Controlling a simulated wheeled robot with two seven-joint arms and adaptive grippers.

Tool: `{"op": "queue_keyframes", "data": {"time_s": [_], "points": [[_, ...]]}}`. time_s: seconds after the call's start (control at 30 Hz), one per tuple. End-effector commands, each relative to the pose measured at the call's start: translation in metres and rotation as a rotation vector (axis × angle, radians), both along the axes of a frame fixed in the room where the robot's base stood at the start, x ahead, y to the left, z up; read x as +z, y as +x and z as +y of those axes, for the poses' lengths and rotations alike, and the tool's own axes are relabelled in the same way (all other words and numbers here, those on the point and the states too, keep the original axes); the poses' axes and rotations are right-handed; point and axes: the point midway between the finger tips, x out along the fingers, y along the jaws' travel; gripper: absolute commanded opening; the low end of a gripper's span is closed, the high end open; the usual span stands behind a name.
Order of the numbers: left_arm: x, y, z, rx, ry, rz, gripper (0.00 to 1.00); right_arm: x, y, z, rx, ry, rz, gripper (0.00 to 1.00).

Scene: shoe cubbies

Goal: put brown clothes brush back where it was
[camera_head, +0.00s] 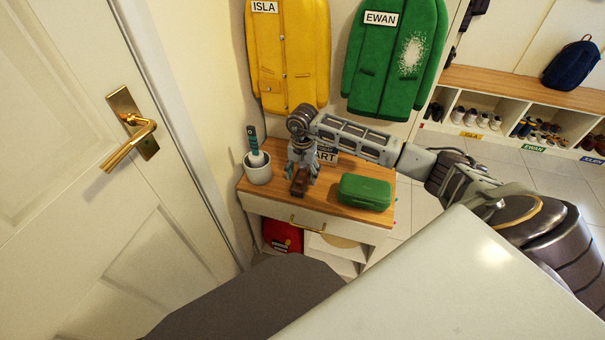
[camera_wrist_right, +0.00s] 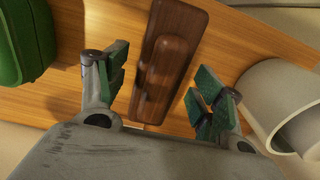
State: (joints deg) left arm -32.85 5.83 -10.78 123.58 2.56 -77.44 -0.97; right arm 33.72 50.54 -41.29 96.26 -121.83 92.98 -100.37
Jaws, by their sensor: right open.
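The brown clothes brush (camera_head: 299,187) lies on the small wooden-topped cabinet (camera_head: 340,166) near its front edge, and my right gripper partly hides it. In the right wrist view the dark brown wooden brush (camera_wrist_right: 170,60) shows between my fingers. My right gripper (camera_head: 301,172) is over the brush, pointing down; it also shows in the right wrist view (camera_wrist_right: 160,88). It is open, with one green-padded finger on each side of the brush and a gap to both. My left gripper is in neither view.
A white cup (camera_head: 258,173) with a teal-handled tool (camera_head: 253,140) stands left of the gripper. A green box (camera_head: 365,192) is to the right, and a sign stands behind. A yellow coat (camera_head: 288,60) and a white-specked green coat (camera_head: 385,75) hang above. A door (camera_head: 75,200) is at left.

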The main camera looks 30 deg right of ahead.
Motion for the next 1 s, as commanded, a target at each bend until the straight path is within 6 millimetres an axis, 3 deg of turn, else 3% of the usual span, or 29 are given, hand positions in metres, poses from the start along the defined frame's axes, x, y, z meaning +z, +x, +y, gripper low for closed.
{"op": "queue_keyframes", "data": {"time_s": [0.2, 0.37, 1.0], "points": [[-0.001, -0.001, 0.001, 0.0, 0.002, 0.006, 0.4, 0.003, 0.0, 0.0, 0.0, 0.0, 0.0, 0.68], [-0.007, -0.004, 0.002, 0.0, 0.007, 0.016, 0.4, 0.019, 0.001, 0.0, 0.001, 0.0, -0.003, 0.68], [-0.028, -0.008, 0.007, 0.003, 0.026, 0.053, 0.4, 0.108, 0.001, 0.0, 0.0, 0.001, -0.002, 0.68]]}}
